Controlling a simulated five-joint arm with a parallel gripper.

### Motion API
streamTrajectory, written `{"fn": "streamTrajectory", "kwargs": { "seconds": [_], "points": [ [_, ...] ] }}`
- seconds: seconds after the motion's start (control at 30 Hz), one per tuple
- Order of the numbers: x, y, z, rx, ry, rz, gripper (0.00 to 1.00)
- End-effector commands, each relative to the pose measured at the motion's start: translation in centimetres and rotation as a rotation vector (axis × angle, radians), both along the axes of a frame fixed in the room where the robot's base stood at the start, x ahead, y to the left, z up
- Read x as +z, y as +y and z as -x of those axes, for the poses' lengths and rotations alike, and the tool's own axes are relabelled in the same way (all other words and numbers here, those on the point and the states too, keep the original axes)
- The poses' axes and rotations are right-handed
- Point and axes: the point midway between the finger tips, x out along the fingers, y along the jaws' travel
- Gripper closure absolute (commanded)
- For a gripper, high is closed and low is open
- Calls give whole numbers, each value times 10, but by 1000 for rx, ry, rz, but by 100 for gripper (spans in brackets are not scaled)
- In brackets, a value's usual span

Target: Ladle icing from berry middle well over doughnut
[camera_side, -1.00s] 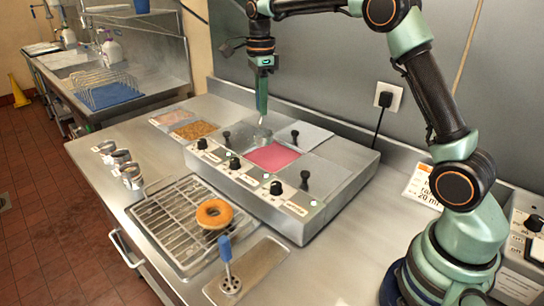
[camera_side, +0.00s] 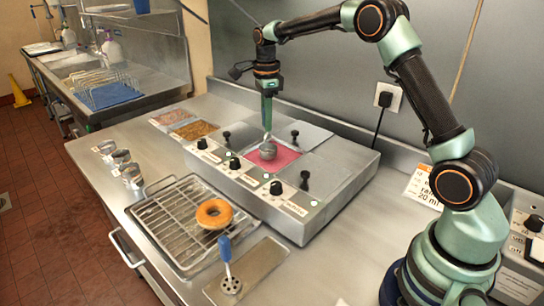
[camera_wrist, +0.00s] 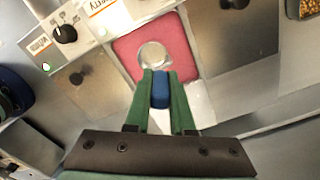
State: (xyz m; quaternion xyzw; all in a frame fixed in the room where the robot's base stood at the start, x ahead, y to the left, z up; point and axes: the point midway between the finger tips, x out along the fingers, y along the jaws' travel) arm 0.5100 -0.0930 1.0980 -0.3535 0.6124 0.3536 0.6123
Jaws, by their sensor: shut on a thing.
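The middle well of pink icing (camera_side: 287,156) lies open in the steel warmer and also shows in the wrist view (camera_wrist: 183,45). My gripper (camera_side: 266,128) is above this well, its green fingers (camera_wrist: 161,90) shut on the blue handle of a ladle (camera_wrist: 161,100). The ladle's round cup (camera_side: 267,151) is at the icing well, over or in the pink surface; how deep it sits I cannot tell. In the wrist view the cup (camera_wrist: 154,54) looks like a pale ring against the pink. The plain doughnut (camera_side: 214,213) lies on the wire rack.
The wire rack (camera_side: 165,222) over a tray stands in front of the warmer (camera_side: 270,196). A blue-handled slotted tool (camera_side: 229,270) stands on a steel plate. Several metal cups (camera_side: 120,158) are at the left. Lids with black knobs (camera_side: 305,178) flank the open well.

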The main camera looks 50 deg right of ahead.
Motion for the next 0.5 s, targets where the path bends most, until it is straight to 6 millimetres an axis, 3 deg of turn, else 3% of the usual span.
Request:
{"fn": "streamTrajectory", "kwargs": {
  "seconds": [0.5],
  "points": [
    [-37,0,0,0,1,0,100]
  ]
}}
